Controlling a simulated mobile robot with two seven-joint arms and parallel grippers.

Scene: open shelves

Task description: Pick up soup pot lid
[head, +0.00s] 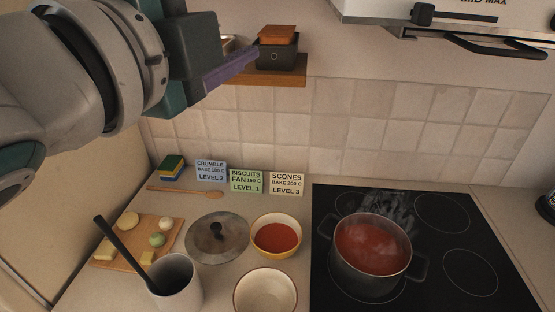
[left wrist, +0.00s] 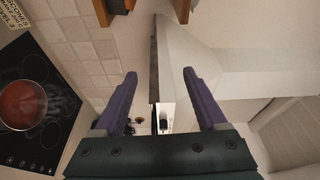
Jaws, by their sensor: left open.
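The soup pot lid (head: 217,238) is a round grey metal lid with a dark knob. It lies on the counter in the head view, left of the hob. The soup pot (head: 372,256) stands uncovered on the hob, full of steaming red soup. The pot also shows at the left edge of the left wrist view (left wrist: 22,105). My left gripper (left wrist: 160,76) is open with nothing between its purple fingers. In the head view it (head: 232,68) is high at the upper left, near the wall shelf and well above the lid. My right gripper is not in view.
A bowl of red soup (head: 276,237) and an empty bowl (head: 265,292) are right of the lid. A chopping board (head: 128,251) and a grey cup (head: 176,285) holding a dark-handled utensil are left of it. A shelf (head: 262,72) and a hood (head: 455,22) are above.

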